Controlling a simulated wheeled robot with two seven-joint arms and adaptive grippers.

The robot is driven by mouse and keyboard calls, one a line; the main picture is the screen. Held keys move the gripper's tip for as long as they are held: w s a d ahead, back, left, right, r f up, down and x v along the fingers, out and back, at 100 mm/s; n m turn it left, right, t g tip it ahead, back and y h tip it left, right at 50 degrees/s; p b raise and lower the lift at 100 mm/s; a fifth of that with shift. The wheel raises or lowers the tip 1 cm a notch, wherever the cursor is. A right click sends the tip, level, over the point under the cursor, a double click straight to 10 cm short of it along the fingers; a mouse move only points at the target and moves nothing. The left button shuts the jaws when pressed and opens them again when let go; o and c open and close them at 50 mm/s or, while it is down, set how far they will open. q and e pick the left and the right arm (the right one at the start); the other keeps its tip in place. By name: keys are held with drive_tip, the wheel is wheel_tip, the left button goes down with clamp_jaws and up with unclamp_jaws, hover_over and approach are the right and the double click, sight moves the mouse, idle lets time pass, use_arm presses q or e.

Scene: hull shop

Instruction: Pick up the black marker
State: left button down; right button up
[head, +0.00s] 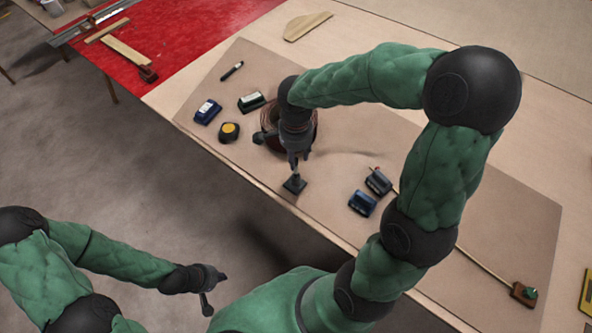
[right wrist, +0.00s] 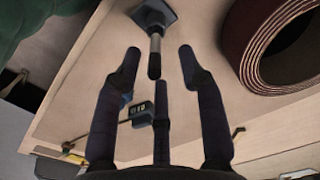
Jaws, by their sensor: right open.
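The black marker (head: 232,71) lies on the brown mat near its far left corner in the head view, with a pale band on its barrel. I cannot make it out in the right wrist view. My right gripper (head: 294,157) is open over the mat, well to the right of and nearer than the marker. In the right wrist view its spread fingers (right wrist: 158,70) point toward a black square-based tool with a metal stem (right wrist: 156,20), which also shows in the head view (head: 294,185). My left gripper (head: 214,291) hangs off the table at the lower left, fingers apart and empty.
A brown abrasive roll (right wrist: 275,45) stands close to my right gripper. A blue block (head: 207,111), a green-black block (head: 251,101) and a yellow-black tape measure (head: 229,132) lie near the marker. Two dark blocks (head: 362,203) (head: 378,181) lie right of the gripper.

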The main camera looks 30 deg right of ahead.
sight(296, 171)
drive_tip(key=f+b, duration=0.1)
drive_tip(key=f, duration=0.1)
drive_tip(key=f+b, duration=0.1)
drive_tip(key=f, duration=0.2)
drive_tip(key=shift+s+a, duration=0.1)
drive_tip(key=shift+s, duration=0.1)
clamp_jaws()
drive_tip(key=shift+r, duration=0.1)
